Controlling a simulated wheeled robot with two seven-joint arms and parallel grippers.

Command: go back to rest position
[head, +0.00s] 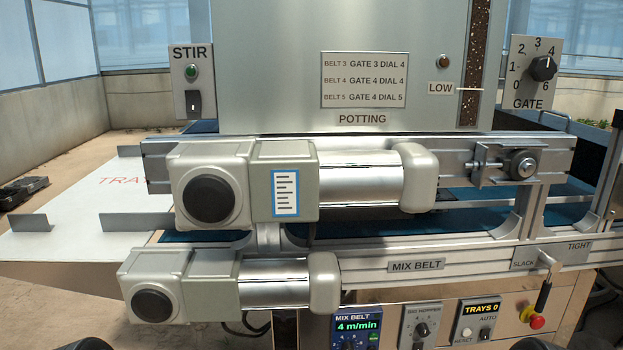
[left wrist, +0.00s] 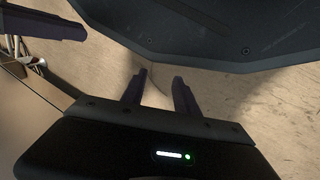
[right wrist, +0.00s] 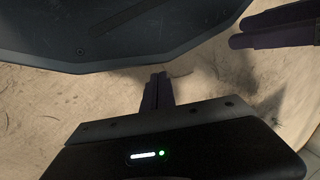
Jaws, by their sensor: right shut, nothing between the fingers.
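My left gripper (left wrist: 159,88) shows in the left wrist view with its two dark fingers apart and nothing between them. It hangs over the bare floor, close to a dark panel of my own body. My right gripper (right wrist: 157,90) shows in the right wrist view with its fingers together and empty. It too is over the floor beside my dark body. In the head view neither pair of fingertips shows; only dark rounded parts, seemingly of my arms, show at the bottom edge.
The potting machine fills the head view. Its grey motor housings (head: 283,180) jut out in front, above the mix belt controller (head: 356,326). A crank handle (head: 543,285) and red stop button (head: 537,321) are at right. A white tray table (head: 75,215) is at left.

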